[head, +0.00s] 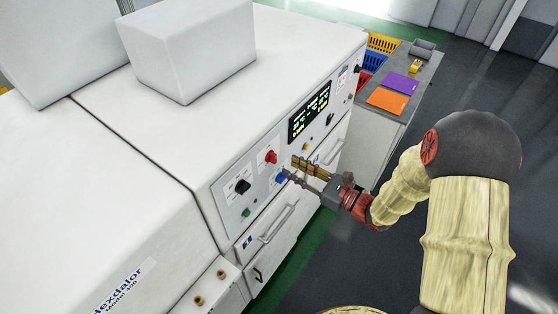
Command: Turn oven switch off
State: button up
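The oven (300,60) is a large white machine with a sloping front control panel. On the panel I see a black rotary switch (242,187), a red knob (270,157), a blue knob (281,178) and a green button (246,212). Another black switch (330,119) sits right of the lit display (309,111). I cannot tell from labels which one is the oven switch. My gripper (291,167) is in front of the panel, just right of the blue and red knobs. Its fingers look apart with nothing between them. Whether a fingertip touches the blue knob is unclear.
Drawer handles (277,223) stick out below the panel. A white box (188,46) rests on the machine top. A grey bench (375,125) with orange (387,101) and purple (400,83) folders stands beyond, with colored crates (381,43) behind. The floor at right is open.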

aim_at(276, 159)
jog(key=x, duration=0.5)
jog(key=shift+w+a+p, duration=0.2)
jog(key=shift+a+p, duration=0.05)
jog(key=shift+p, duration=0.05)
jog(key=shift+c, duration=1.2)
grip_shut()
